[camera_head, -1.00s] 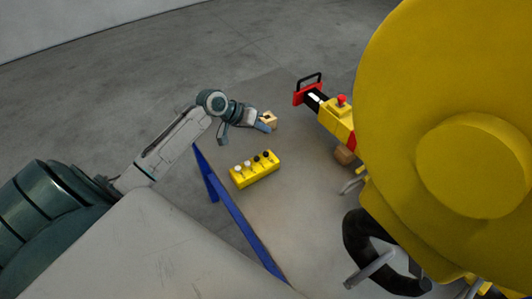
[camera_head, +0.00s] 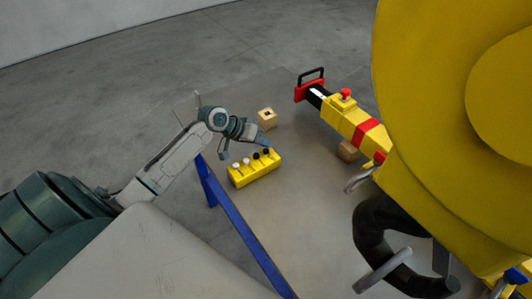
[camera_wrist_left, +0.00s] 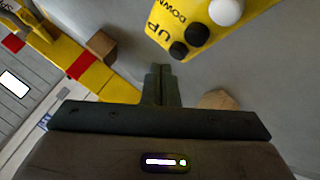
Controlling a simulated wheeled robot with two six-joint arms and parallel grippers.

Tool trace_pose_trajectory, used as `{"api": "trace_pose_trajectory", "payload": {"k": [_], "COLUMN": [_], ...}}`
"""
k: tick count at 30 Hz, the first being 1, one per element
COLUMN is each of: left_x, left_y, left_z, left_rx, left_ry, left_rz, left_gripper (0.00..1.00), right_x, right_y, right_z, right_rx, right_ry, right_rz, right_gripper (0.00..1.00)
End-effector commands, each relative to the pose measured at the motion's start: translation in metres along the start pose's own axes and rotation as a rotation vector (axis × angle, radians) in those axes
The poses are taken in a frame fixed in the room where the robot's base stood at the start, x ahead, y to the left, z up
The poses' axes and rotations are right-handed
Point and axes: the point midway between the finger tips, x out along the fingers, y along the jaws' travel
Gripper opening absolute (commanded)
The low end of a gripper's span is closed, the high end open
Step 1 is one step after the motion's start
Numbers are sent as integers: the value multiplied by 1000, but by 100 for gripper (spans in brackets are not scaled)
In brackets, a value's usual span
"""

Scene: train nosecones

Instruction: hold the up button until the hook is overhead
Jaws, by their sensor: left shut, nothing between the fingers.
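The yellow control box (camera_head: 254,173) lies on the grey table with a row of black and white buttons. In the left wrist view the box (camera_wrist_left: 240,22) carries the words UP and DOWN, and the black up button (camera_wrist_left: 178,49) sits at its near end. My left gripper (camera_head: 264,142) is shut and empty, with its fingertips (camera_wrist_left: 160,68) close to that end; I cannot tell whether they touch the button. A large yellow hook block (camera_head: 430,120) fills the right of the head view, with the dark curved hook (camera_head: 368,232) below it. My right gripper is not in view.
A small wooden block (camera_head: 267,119) lies behind my left gripper. A yellow and red device (camera_head: 352,122) with a black handle lies beyond, beside another wooden block (camera_head: 348,151). A blue bar (camera_head: 240,225) runs along the table edge. Bare table lies between box and hook.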

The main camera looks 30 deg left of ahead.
Motion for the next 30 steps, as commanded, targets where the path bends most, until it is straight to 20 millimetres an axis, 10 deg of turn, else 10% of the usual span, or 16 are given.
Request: {"api": "trace_pose_trajectory", "payload": {"k": [30], "left_x": [0], "left_y": [0], "left_z": [0], "left_rx": [0], "left_ry": [0], "left_rz": [0], "left_gripper": [0], "right_x": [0], "right_y": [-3], "right_z": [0], "right_rx": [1], "right_ry": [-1], "right_rz": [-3], "right_gripper": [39]}}
